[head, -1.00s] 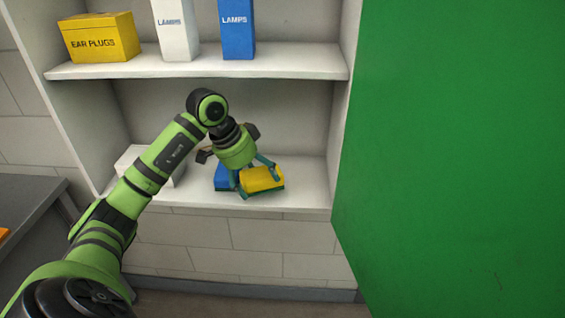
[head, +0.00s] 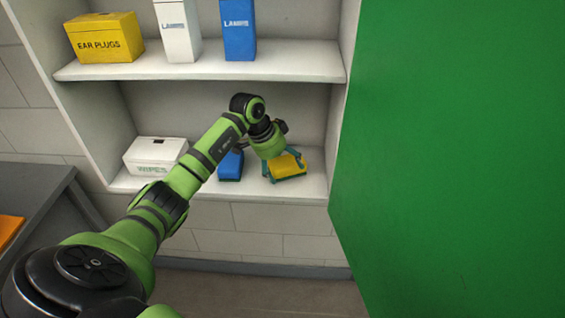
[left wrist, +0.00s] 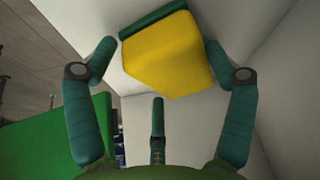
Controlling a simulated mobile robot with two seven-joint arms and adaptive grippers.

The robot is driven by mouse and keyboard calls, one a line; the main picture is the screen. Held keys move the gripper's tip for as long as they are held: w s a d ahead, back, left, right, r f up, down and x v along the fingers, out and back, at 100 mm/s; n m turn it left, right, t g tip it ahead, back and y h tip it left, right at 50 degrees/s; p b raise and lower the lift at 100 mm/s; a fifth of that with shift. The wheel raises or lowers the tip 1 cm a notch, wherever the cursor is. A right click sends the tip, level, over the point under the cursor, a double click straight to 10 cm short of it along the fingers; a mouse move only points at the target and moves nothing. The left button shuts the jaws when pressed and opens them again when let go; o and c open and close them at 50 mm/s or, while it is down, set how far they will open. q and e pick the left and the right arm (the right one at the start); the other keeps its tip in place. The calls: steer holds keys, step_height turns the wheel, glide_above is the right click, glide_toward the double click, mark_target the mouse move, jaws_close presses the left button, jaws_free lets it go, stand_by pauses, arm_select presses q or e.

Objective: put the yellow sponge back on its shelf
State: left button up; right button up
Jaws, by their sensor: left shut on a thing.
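The yellow sponge (head: 289,164) has a dark green layer and is at the right end of the lower shelf (head: 314,188). My left gripper (head: 284,170) reaches in from above and is shut on the sponge, with a finger on either side. The left wrist view shows the sponge (left wrist: 166,58) between the fingertips. I cannot tell whether its underside rests on the shelf or is just above it. A blue sponge (head: 230,168) lies on the shelf to its left. My right gripper is not in view.
A white wipes box (head: 153,157) stands at the left of the lower shelf. The upper shelf (head: 290,68) holds a yellow ear plugs box (head: 104,39) and white and blue lamps boxes. A large green panel (head: 455,150) stands close on the right.

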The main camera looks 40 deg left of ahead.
arm_select(q)
steer(key=shift+f, duration=0.15)
steer(key=o, duration=0.8)
steer(key=shift+r, duration=0.25)
steer(key=shift+b+v, duration=0.5)
steer(key=shift+v, duration=0.6)
steer(key=s+a+b, duration=0.1)
steer(key=s+a, duration=0.1)
steer(key=s, duration=0.1)
steer(key=s+a+b, duration=0.2)
steer(key=s, duration=0.1)
steer(key=s+a+b, duration=0.2)
steer(key=s, duration=0.1)
steer(key=shift+a+r, duration=0.1)
steer(key=shift+a, duration=0.2)
steer(key=shift+s+a+r, duration=0.25)
steer(key=shift+s+a, duration=0.05)
steer(key=shift+s, duration=0.2)
